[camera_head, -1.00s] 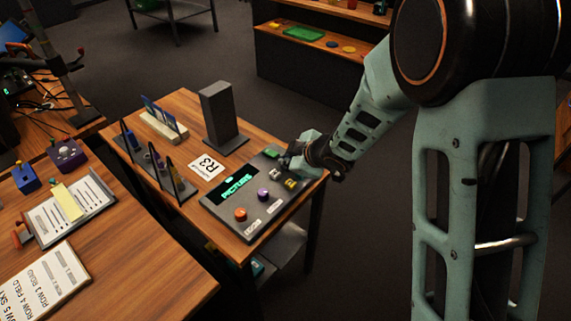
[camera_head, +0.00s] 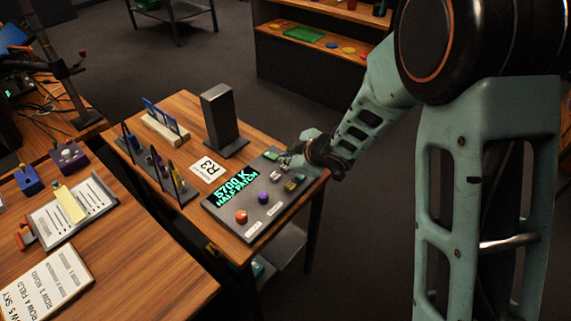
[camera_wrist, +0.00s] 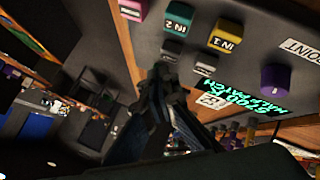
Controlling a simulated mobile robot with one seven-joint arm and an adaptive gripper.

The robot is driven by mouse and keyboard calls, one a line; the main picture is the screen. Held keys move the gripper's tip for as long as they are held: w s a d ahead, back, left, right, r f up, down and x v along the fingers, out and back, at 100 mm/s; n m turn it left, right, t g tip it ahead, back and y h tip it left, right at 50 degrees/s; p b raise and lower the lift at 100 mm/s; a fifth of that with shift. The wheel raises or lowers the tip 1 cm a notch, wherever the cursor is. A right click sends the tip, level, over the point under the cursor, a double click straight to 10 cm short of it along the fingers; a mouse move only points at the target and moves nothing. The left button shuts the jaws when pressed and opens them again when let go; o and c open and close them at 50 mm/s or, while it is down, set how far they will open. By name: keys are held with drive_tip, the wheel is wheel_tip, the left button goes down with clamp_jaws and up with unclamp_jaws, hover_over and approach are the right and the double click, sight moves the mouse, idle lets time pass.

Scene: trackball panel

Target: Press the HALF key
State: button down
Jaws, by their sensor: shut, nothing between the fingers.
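The grey control panel (camera_head: 258,213) sits on the wooden table; its display (camera_head: 236,189) shows "5700 K" and "HALF PATCH" in green letters. My gripper (camera_wrist: 165,72) is shut and empty, over the panel's far right part in the head view. In the wrist view its tips are close to a small grey key (camera_wrist: 173,47); a second grey key (camera_wrist: 203,62) lies beside it. I cannot read their lettering, so I cannot tell which is HALF, nor whether the tips touch a key. A yellow IN 1 key (camera_wrist: 227,36) and a teal IN 2 key (camera_wrist: 178,17) are nearby.
The panel also carries an orange-red knob (camera_head: 241,216) and a purple knob (camera_head: 263,198). A dark upright block (camera_head: 219,118) stands behind it, with an R3 card (camera_head: 208,168) in front. Thin dark upright plates stand at the left. The floor right of the table is clear.

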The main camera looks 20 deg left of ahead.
sight(286, 168)
wheel_tip(286, 168, up, 5)
drive_tip(key=p, duration=0.4)
drive_tip(key=shift+r+p, duration=0.1)
drive_tip(key=shift+p, duration=0.3)
idle(0.4)
